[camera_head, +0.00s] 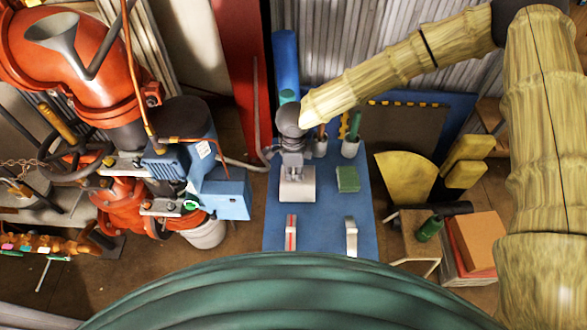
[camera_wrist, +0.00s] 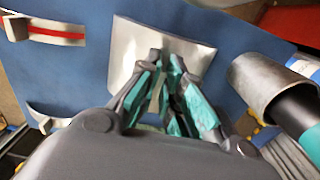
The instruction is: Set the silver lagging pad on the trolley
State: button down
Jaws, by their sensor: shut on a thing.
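The silver lagging pad (camera_head: 297,186) is a pale, roughly square sheet over the blue top of what looks like the trolley (camera_head: 325,210). My gripper (camera_head: 293,172) points down at the pad's far edge. In the wrist view my gripper's fingertips (camera_wrist: 168,58) are close together at the edge of the pad (camera_wrist: 127,62), shut on it. The blue top (camera_wrist: 80,85) lies behind the pad. I cannot tell whether the pad touches the top or hangs just above it.
A red-striped silver piece (camera_head: 291,233), a curved silver strip (camera_head: 351,238), a green block (camera_head: 348,179) and a grey cup (camera_head: 350,148) stand on the blue top around the pad. Orange pipework (camera_head: 75,55) is at left. A stool (camera_head: 412,225) is at right.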

aim_at(293, 173)
jog(key=c, duration=1.6)
grip_release()
jog(key=shift+o, duration=0.2)
jog(key=shift+r, duration=0.1)
notch_tip(293, 173, up, 12)
jog(key=b, duration=0.3)
